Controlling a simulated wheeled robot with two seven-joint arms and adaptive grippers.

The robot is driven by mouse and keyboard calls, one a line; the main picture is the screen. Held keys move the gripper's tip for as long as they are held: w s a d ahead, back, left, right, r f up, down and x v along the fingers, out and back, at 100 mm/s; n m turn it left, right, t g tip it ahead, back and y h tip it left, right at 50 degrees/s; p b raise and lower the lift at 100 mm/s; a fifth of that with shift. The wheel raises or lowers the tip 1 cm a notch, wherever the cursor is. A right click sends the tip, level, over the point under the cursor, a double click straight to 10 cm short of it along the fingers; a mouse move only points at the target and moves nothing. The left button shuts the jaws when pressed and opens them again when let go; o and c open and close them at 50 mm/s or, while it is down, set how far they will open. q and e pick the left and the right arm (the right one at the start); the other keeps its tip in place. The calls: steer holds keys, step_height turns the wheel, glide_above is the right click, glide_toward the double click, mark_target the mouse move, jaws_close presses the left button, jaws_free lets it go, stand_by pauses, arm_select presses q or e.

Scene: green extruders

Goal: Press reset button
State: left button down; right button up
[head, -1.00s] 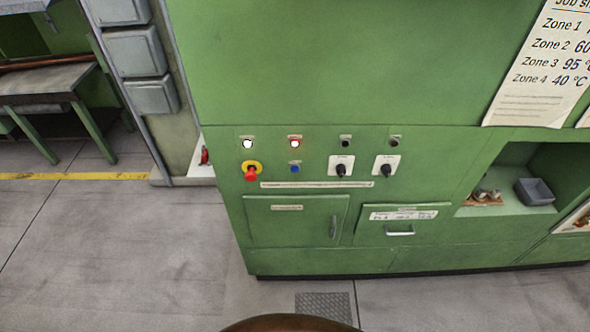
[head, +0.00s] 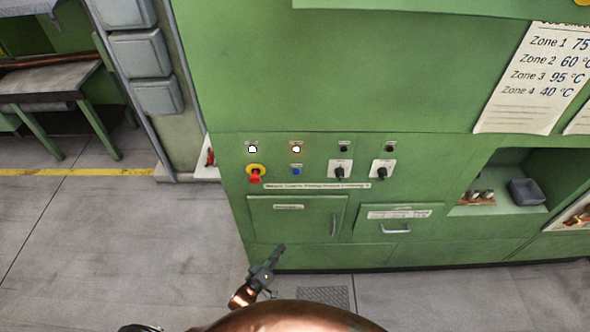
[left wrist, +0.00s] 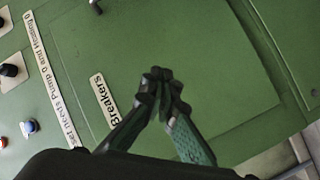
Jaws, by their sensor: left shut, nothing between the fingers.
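The blue button (head: 296,171) sits on the green machine's control panel, under a lit lamp (head: 296,149). In the left wrist view the blue button (left wrist: 30,127) shows at the lower left. A red emergency stop (head: 255,175) on a yellow ring is to its left. My left gripper (head: 281,248) is low, below the button and in front of the machine's lower part. In the left wrist view its fingertips (left wrist: 160,76) are together and empty, over the door (left wrist: 175,50) labelled "Breakers", apart from the button. My right gripper is not in view.
Two black rotary switches (head: 340,173) sit right of the button. A label strip (head: 318,186) runs below them. A drawer (head: 398,221) with a handle and an open shelf (head: 500,207) holding a grey bin (head: 527,192) are to the right. Floor (head: 120,240) is clear at left.

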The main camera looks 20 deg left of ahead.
mark_target(296, 172)
arm_select(q)
steer(key=w+d+r+n+t+h+p, duration=0.1)
steer(key=d+r+t+h, duration=0.1)
steer(key=r, duration=1.3)
steer(key=w+d+r+n+t+h+p, duration=0.1)
steer(key=d+r+t+h+p, duration=0.1)
steer(key=r, duration=1.4)
steer(key=shift+d+r+t+h, duration=0.3)
steer(key=shift+d+t+h, duration=0.4)
steer(key=shift+d+h, duration=0.1)
steer(key=shift+w, duration=0.2)
steer(key=w+a+b, duration=0.2)
steer(key=w+b, duration=0.2)
steer(key=w, duration=0.4)
steer(key=shift+w+a, duration=0.15)
steer(key=shift+a, duration=0.1)
steer(key=shift+w, duration=0.15)
